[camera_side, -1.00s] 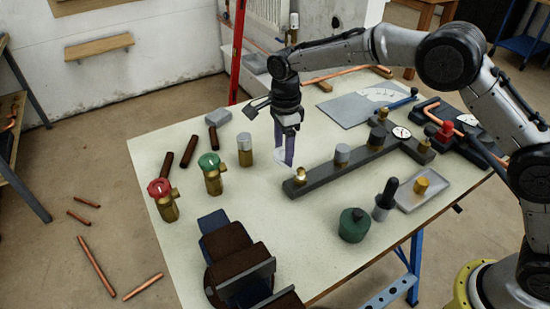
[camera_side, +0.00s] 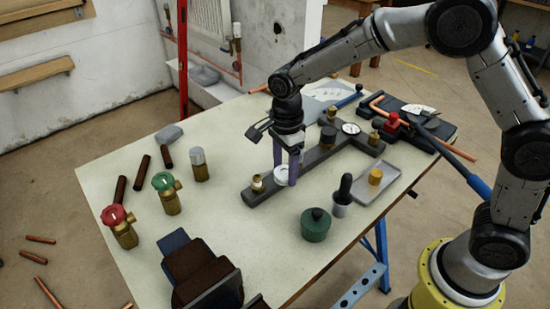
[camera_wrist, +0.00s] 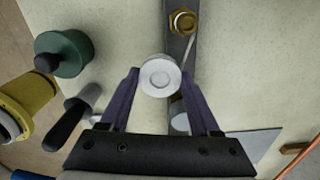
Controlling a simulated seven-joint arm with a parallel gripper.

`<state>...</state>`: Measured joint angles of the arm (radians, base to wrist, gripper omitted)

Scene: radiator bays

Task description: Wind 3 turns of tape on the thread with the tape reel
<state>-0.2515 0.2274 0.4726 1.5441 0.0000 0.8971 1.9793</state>
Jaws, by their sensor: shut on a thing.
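My gripper (camera_side: 284,180) is shut on the white tape reel (camera_side: 281,174), just to the right of the thread and above the dark bar (camera_side: 318,155). In the wrist view the reel (camera_wrist: 160,76) sits between the purple fingertips (camera_wrist: 160,80). The brass thread (camera_side: 257,183) stands upright at the near left end of the bar. It is also at the top of the wrist view (camera_wrist: 183,21), apart from the reel. A thin pale strip (camera_wrist: 188,50), apparently tape, runs between thread and reel. Turns on the thread are too small to count.
A green pot (camera_side: 315,226), a grey pot with a black handle (camera_side: 342,200) and a tray (camera_side: 387,170) are to the right. Valves (camera_side: 165,195) stand left; a vise (camera_side: 200,270) is in front.

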